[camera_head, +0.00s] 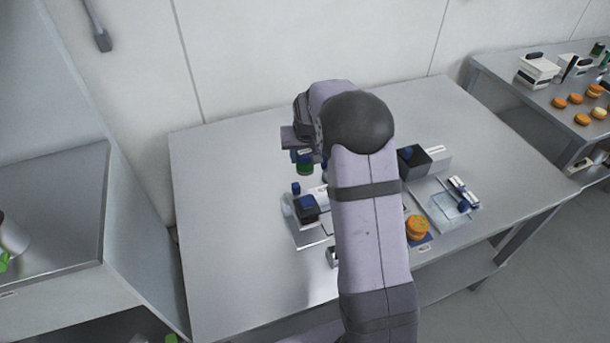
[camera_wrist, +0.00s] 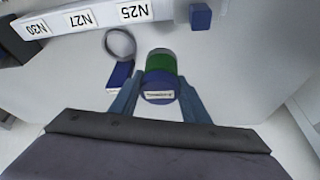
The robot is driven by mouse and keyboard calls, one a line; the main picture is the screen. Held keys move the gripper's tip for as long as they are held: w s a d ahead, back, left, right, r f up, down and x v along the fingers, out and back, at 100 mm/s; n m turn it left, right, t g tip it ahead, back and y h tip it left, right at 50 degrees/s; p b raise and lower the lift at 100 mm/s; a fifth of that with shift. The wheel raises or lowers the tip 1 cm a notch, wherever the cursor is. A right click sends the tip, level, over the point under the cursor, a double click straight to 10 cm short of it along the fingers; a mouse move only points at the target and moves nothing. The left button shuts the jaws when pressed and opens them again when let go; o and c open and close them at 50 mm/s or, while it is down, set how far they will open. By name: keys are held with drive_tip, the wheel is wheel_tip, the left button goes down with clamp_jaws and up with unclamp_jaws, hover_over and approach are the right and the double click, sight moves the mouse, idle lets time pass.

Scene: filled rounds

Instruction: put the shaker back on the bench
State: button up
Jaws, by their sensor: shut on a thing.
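The shaker, as I take it, is a green cylinder (camera_wrist: 160,62) with a dark blue end that carries a white label. In the wrist view it sits between the two blue fingers of my gripper (camera_wrist: 159,95), which is shut on it. In the head view my gripper (camera_head: 304,155) is over the back middle of the metal bench (camera_head: 235,170), with the green part of the shaker (camera_head: 305,168) showing just below it. I cannot tell whether the shaker touches the bench. My arm hides part of the bench middle.
A tray (camera_head: 302,240) with a dark blue-topped box (camera_head: 307,207) is left of my arm. Right of it are a stack of orange rounds (camera_head: 417,228), a dark box (camera_head: 413,160) and a clear container (camera_head: 450,206). White blocks labelled N25 (camera_wrist: 133,12) and N27 are nearby. The bench's left side is clear.

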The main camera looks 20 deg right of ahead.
sight(305, 172)
drive_tip(key=shift+f+p, duration=1.15)
drive_tip(key=shift+f, duration=2.5)
drive_tip(key=shift+f, duration=0.2)
drive_tip(key=o, duration=1.1)
drive_tip(key=shift+r, duration=0.15)
drive_tip(key=shift+r, duration=0.15)
drive_tip(key=b+v, duration=0.3)
drive_tip(key=v, duration=0.9)
